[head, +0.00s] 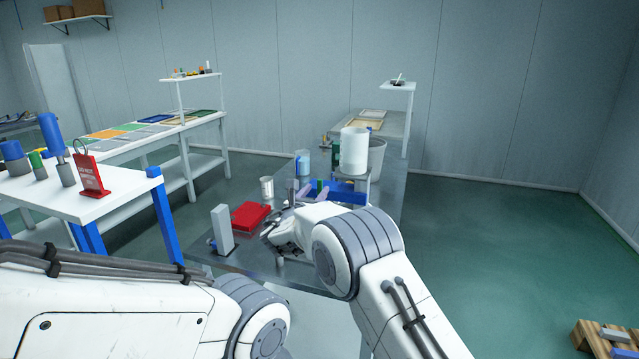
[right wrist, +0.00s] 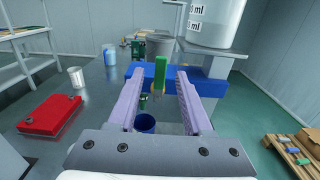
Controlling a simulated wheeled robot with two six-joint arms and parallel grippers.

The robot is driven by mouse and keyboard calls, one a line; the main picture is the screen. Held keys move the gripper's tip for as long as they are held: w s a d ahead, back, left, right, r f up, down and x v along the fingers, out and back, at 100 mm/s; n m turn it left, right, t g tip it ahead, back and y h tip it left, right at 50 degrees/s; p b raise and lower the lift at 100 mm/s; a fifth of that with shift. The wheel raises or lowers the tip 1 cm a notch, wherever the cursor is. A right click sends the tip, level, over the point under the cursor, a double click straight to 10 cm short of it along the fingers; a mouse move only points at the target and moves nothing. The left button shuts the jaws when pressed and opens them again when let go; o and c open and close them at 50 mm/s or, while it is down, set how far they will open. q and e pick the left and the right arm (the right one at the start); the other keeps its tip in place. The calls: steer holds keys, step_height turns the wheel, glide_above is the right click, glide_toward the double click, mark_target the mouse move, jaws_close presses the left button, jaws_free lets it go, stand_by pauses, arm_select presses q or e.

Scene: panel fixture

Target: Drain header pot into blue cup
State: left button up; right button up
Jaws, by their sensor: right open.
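The white header pot (head: 354,151) stands raised on a stand; its lower part, marked in ml, shows in the right wrist view (right wrist: 215,22). A blue bar (head: 350,193) is below it. A green upright handle (right wrist: 163,72) with a brass-coloured part is in front of the bar. My right gripper (right wrist: 162,78) is open, its purple fingers either side of the handle in the picture; I cannot tell contact. A dark blue cup (right wrist: 146,123) sits below the fingers; my gripper and arm hide it in the head view. My left gripper is out of view.
A red box (head: 250,215), a metal can (head: 267,187) and a light-blue beaker (head: 302,162) stand on the metal table. A grey block (head: 222,230) stands at its near left. A grey bin (head: 377,158) is behind the pot.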

mark_target(319, 186)
steer(key=shift+p+x, duration=0.4)
steer(key=shift+x, duration=1.55)
jaws_close()
